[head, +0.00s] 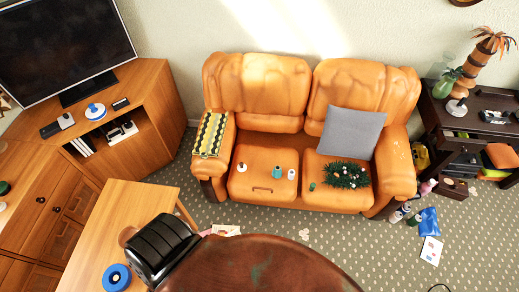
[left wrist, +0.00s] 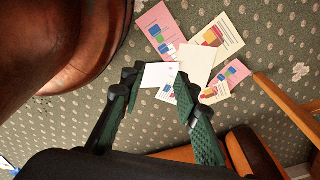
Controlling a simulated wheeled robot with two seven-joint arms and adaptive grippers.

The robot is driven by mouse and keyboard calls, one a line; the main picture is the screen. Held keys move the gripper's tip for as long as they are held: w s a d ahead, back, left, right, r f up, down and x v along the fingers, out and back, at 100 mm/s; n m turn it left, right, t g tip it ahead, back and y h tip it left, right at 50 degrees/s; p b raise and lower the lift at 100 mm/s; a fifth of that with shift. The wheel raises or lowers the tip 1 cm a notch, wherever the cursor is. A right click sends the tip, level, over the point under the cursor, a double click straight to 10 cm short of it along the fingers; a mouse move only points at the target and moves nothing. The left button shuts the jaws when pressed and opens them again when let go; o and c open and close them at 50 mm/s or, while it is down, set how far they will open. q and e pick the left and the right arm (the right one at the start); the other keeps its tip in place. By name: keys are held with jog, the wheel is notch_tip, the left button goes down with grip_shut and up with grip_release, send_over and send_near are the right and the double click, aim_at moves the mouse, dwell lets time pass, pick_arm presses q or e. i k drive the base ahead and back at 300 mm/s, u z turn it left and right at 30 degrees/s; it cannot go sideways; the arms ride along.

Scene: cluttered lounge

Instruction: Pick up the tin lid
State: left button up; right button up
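I cannot pick out a tin lid with certainty. A blue round thing with a pale centre (head: 115,277) lies on the light wooden table (head: 122,215) at the lower left of the head view; I cannot tell what it is. In the left wrist view my left gripper (left wrist: 158,84) is open, its two dark green fingers apart with nothing between them. Beyond them, several printed cards (left wrist: 195,62) lie on the patterned carpet. My left gripper's fingers do not show in the head view. My right gripper is not in view.
An orange sofa (head: 270,155) holds a grey cushion (head: 350,135), a green wreath (head: 345,175) and small bottles. A TV cabinet (head: 150,90) stands left, a dark cluttered shelf (head: 470,122) right.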

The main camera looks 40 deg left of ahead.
aim_at(242, 167)
jog(key=i, duration=0.6)
jog(key=u, duration=2.55)
